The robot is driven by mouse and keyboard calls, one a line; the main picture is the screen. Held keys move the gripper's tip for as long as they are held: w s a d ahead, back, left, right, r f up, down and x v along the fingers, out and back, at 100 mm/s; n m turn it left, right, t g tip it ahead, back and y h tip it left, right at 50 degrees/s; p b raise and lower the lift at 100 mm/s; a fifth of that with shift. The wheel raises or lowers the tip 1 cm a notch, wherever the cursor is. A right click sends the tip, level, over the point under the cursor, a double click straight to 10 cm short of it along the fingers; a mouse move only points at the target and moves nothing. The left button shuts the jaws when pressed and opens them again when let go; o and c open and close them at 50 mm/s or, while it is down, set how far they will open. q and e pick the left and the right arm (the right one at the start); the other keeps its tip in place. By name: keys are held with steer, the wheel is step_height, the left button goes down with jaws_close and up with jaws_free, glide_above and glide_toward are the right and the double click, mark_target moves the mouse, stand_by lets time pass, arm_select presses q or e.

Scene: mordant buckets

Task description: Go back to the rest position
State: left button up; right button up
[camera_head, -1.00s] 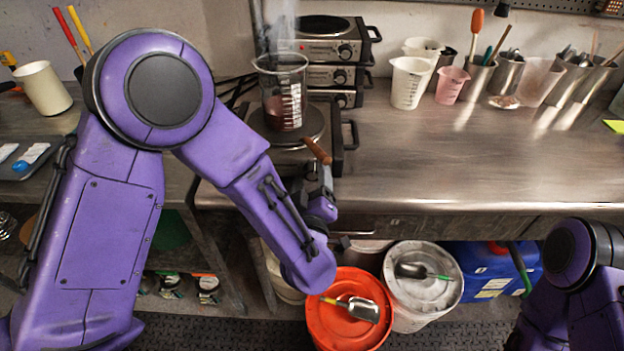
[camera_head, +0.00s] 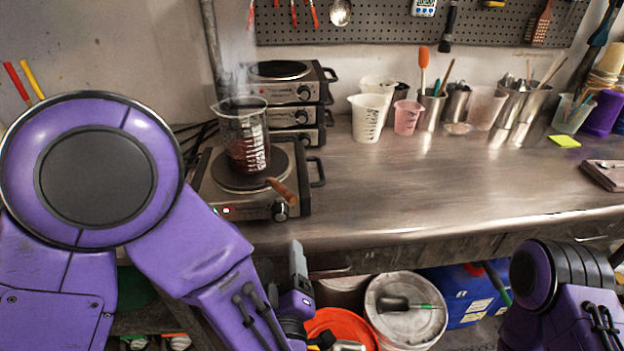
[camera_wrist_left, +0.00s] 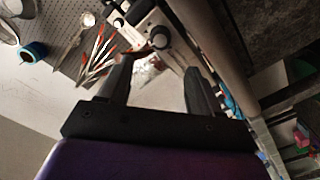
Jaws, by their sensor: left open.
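My left gripper (camera_head: 299,266) is open, with grey fingers pointing up just in front of the counter's front edge. It is below and to the right of the hot plate with the beaker. In the left wrist view the two dark fingers (camera_wrist_left: 158,88) are spread apart with nothing gripped between them. My left purple arm covers the lower left of the head view. My right arm (camera_head: 560,290) shows at the lower right, but its gripper is out of the picture.
A steaming glass beaker (camera_head: 243,137) of dark red liquid stands on a hot plate (camera_head: 235,205). Stacked burners (camera_head: 290,95) are behind. A red bucket (camera_head: 345,325), a white-lidded bucket (camera_head: 385,325) and a blue container (camera_head: 462,290) sit below the counter (camera_head: 430,190). The counter's middle is clear.

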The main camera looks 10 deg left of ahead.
arm_select(q)
step_height(320, 180, down, 10)
steer(key=w+m+g+h, duration=0.2)
steer(key=m+g+h, duration=0.2)
steer(key=s+a+f+g, duration=0.4)
steer(key=a+f, duration=0.3)
steer(key=f, duration=0.5)
steer(key=s+a+f+g+y, duration=0.1)
steer(key=s+a+f+g, duration=0.2)
steer(key=s+a+f, duration=0.2)
steer(key=s+a+f+g+y, duration=0.1)
steer(key=s+a+f+g, duration=0.2)
steer(key=s, duration=0.9)
steer(key=a+f, duration=0.2)
steer(key=a, duration=0.1)
steer(key=shift+a+f, duration=0.15)
steer(key=shift+f, duration=0.25)
steer(key=shift+s, duration=0.1)
